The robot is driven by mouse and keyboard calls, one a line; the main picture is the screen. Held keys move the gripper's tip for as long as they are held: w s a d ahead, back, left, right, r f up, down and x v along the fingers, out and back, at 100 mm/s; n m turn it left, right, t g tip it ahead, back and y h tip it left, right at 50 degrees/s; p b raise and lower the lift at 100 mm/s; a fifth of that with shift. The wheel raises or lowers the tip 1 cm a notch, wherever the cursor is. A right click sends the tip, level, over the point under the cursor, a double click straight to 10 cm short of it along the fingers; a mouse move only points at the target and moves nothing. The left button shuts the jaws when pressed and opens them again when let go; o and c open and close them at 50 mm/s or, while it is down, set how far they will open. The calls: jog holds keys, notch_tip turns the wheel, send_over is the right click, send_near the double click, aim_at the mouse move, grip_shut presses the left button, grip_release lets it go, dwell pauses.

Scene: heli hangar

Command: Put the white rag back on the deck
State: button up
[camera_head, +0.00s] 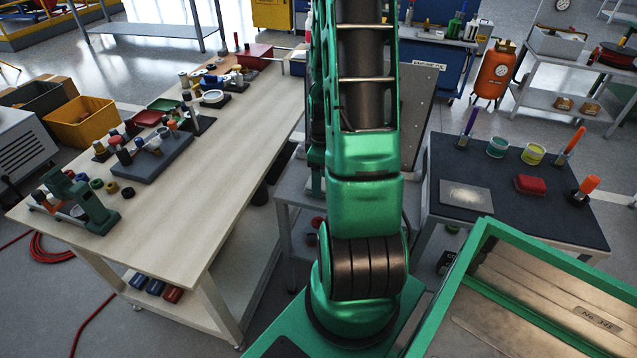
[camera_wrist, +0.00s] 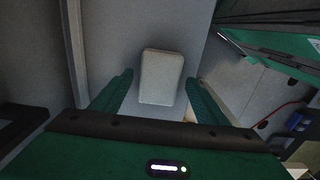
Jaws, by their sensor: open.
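A pale, folded, rounded pad that looks like the white rag (camera_wrist: 161,77) lies on a grey surface (camera_wrist: 125,25) in the wrist view. My gripper (camera_wrist: 160,84) is open, with one green finger on each side of the rag. There is a gap between each finger and the rag in the picture; I cannot tell the height between them. In the head view my arm hides the gripper and the rag. A green-rimmed metal tray (camera_head: 520,275) marked with a number plate is at the lower right; I cannot tell whether it is the deck.
A long wooden bench (camera_head: 190,200) with many tools and jars stands at the left. A dark-topped table (camera_head: 490,235) at the right holds a grey plate (camera_head: 467,195), a red cloth (camera_head: 530,184), cups and orange-handled tools. A grey cart (camera_head: 290,190) is partly behind my arm.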

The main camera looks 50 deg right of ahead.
notch_tip(320, 180, up, 11)
jog(key=s+a+r+m, duration=1.1)
jog(key=s+a+r, duration=0.1)
jog(key=a, duration=0.5)
jog(key=shift+s+r, duration=0.2)
jog(key=shift+s, duration=0.6)
